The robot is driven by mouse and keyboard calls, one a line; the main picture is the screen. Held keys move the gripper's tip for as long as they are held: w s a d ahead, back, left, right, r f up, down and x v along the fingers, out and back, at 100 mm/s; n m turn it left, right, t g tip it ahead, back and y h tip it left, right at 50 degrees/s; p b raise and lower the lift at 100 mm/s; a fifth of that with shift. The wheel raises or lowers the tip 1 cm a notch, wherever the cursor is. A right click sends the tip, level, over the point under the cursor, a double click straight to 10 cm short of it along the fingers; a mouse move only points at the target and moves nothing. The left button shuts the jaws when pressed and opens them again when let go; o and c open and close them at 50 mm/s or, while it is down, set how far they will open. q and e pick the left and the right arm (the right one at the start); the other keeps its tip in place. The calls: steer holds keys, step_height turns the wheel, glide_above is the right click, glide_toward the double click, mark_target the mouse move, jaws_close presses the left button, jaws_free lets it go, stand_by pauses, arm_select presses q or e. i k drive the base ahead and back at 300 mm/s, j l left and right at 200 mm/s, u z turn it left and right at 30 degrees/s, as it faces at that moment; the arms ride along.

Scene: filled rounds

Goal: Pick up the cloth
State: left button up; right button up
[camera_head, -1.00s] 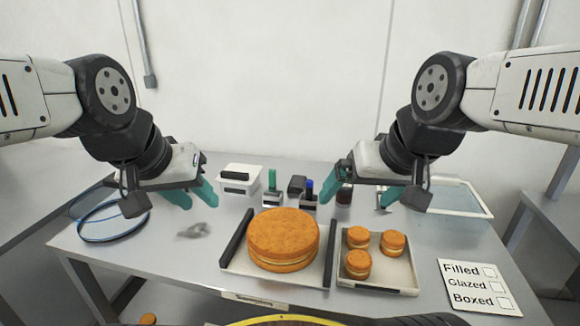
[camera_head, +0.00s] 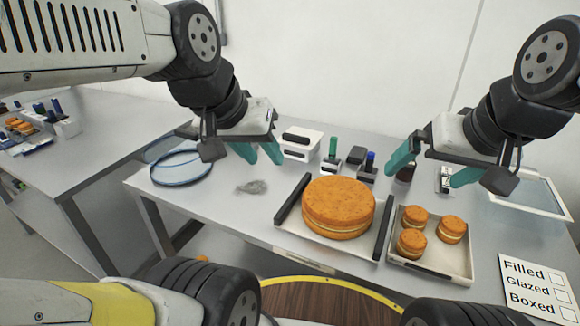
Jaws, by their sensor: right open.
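A small crumpled grey thing (camera_head: 251,187), which looks like the cloth, lies on the grey table (camera_head: 215,218) left of the large cake. My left gripper (camera_head: 264,159) is above and slightly to the right of it in the picture. Its two teal fingers are apart with nothing between them. My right gripper (camera_head: 424,178) is open and empty, over the right side of the table beyond the small cakes. Neither gripper touches the cloth.
A large filled cake (camera_head: 338,207) sits on a tray with dark side bars. Small cakes (camera_head: 451,229) sit on a tray (camera_head: 459,266) beside it. A blue-rimmed round item (camera_head: 181,168) lies left.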

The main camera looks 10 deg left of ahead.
mark_target(357, 155)
steer(key=j+u, duration=0.3)
steer(key=u, duration=0.15)
steer(key=i+j+u, duration=0.2)
steer(key=u, duration=0.2)
